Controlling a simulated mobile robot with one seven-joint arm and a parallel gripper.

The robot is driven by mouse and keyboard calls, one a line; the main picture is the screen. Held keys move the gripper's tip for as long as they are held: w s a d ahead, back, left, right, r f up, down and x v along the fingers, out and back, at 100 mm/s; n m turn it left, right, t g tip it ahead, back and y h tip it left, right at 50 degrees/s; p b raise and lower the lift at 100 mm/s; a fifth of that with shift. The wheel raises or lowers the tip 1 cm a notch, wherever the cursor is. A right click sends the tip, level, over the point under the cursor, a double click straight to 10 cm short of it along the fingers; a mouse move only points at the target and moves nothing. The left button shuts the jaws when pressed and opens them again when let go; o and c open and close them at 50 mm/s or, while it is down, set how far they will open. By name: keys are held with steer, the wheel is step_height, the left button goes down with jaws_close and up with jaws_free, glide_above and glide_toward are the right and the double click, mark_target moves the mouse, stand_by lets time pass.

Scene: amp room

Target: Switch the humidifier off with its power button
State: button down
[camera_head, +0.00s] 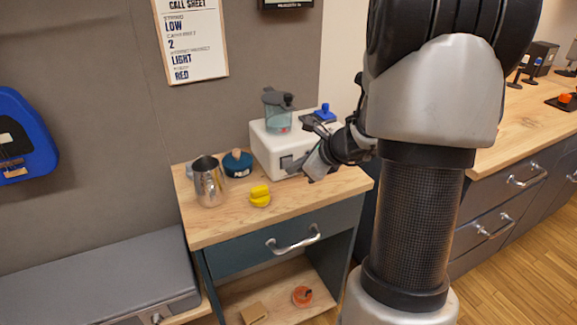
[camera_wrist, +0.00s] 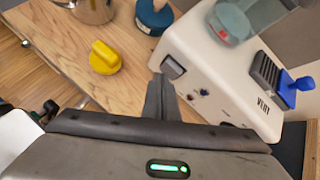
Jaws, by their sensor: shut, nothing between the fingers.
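The likely humidifier is a white box (camera_head: 264,147) with a translucent tank (camera_head: 277,119) on top, at the back right of the small wooden-topped cabinet. It fills the right of the wrist view (camera_wrist: 190,43). A grey rocker-like button (camera_wrist: 173,67) sits on its front face, with small red and blue dots beside it. The button also shows as a dark patch in the head view (camera_head: 287,162). My gripper (camera_wrist: 160,82) is shut and empty, its fingertips just in front of the face, close below the button. I cannot tell whether they touch it, or whether it is on.
A yellow knob-like object (camera_wrist: 104,57), a metal pitcher (camera_head: 208,182) and a dark blue lidded pot (camera_head: 237,163) stand left of the box. A blue piece (camera_wrist: 296,88) sits on a black grille on the box's right. The cabinet's front top (camera_head: 310,197) is clear.

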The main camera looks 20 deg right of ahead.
steer(key=shift+s+d+b, duration=0.15)
steer(key=shift+s+b, duration=0.4)
steer(key=shift+s, duration=2.5)
